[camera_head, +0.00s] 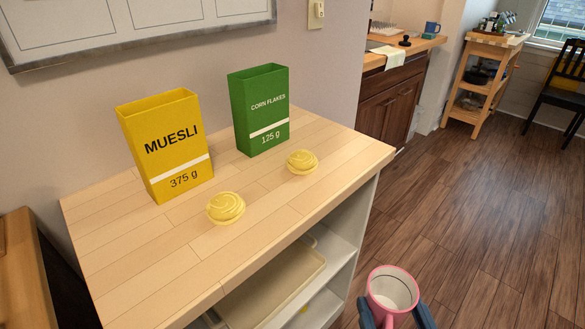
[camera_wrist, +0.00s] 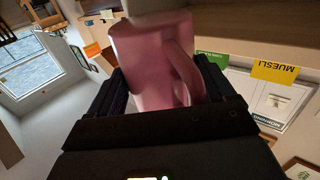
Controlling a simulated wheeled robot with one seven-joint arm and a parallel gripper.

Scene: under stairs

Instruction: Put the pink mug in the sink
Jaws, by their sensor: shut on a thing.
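The pink mug (camera_head: 391,290) is at the bottom right of the head view, upright, with its pale, empty-looking inside showing. My gripper (camera_head: 395,316) is shut on it, with a dark finger on each side of the lower part. In the wrist view the mug (camera_wrist: 150,60) fills the space between the two dark fingers of my gripper (camera_wrist: 160,90), its handle toward the right. The mug is held in the air in front of the shelf unit, over the floor. I cannot make out a sink in either view.
A wooden-topped shelf unit (camera_head: 250,255) bears a yellow muesli box (camera_head: 165,145), a green corn flakes box (camera_head: 259,110) and two yellow swirled items (camera_head: 226,207). A counter (camera_head: 400,50) with dark cabinets, a blue mug (camera_head: 432,28) and a wooden cart (camera_head: 485,70) stand farther back. Wooden floor (camera_head: 480,200) is clear.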

